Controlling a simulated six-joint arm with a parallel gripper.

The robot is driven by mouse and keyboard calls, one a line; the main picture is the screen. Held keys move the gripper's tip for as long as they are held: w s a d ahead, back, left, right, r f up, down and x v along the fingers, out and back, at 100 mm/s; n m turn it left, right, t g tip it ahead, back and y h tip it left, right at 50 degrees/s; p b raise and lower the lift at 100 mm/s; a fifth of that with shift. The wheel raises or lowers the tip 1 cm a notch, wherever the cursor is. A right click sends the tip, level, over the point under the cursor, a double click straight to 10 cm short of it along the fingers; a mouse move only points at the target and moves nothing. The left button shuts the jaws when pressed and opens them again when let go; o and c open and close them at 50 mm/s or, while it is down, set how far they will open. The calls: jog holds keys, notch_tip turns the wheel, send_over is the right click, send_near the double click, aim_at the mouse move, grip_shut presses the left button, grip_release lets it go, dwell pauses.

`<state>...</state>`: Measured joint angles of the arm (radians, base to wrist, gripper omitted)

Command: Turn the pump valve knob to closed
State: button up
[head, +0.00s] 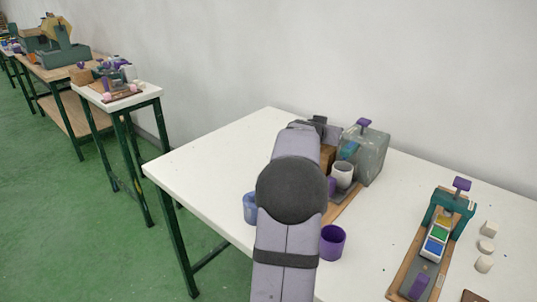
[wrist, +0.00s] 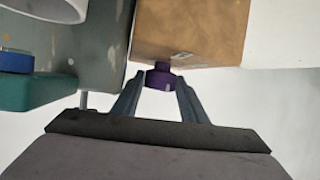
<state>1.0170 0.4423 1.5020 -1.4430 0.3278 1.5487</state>
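In the wrist view, a small dark purple knob (wrist: 159,76) sticks out from the near lower edge of a tan-brown block (wrist: 190,30). My gripper (wrist: 160,80) is open, with one finger on each side of the knob and the tips close to it. I cannot tell whether either fingertip touches it. No position marking on the knob can be read. In the head view, my arm hides the gripper and the knob; part of the brown block (head: 328,160) shows beside the arm.
A grey-green housing (head: 371,158) with a purple handle on top stands beside the block, with a white cup (head: 343,175) before it. A blue cup (head: 250,208) and a purple cup (head: 333,243) flank my arm. A teal paint fixture (head: 447,217) stands right. The table's left part is clear.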

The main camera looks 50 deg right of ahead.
jog(key=shift+r+m+g+p, duration=0.1)
jog(key=shift+m+g+p, duration=0.25)
jog(key=shift+p, duration=0.25)
jog(key=m+g+p, duration=0.1)
jog(key=p, duration=0.2)
jog(key=shift+r+g, duration=0.15)
jog(key=shift+g, duration=0.2)
jog(key=m+g+p, duration=0.1)
jog(key=p, duration=0.2)
jog(key=shift+p, duration=0.4)
jog(key=m+g+p, duration=0.1)
jog(key=p, duration=0.3)
jog(key=shift+p, duration=0.3)
jog(key=g+p, duration=0.1)
jog(key=p, duration=0.2)
jog(key=shift+m, duration=0.35)
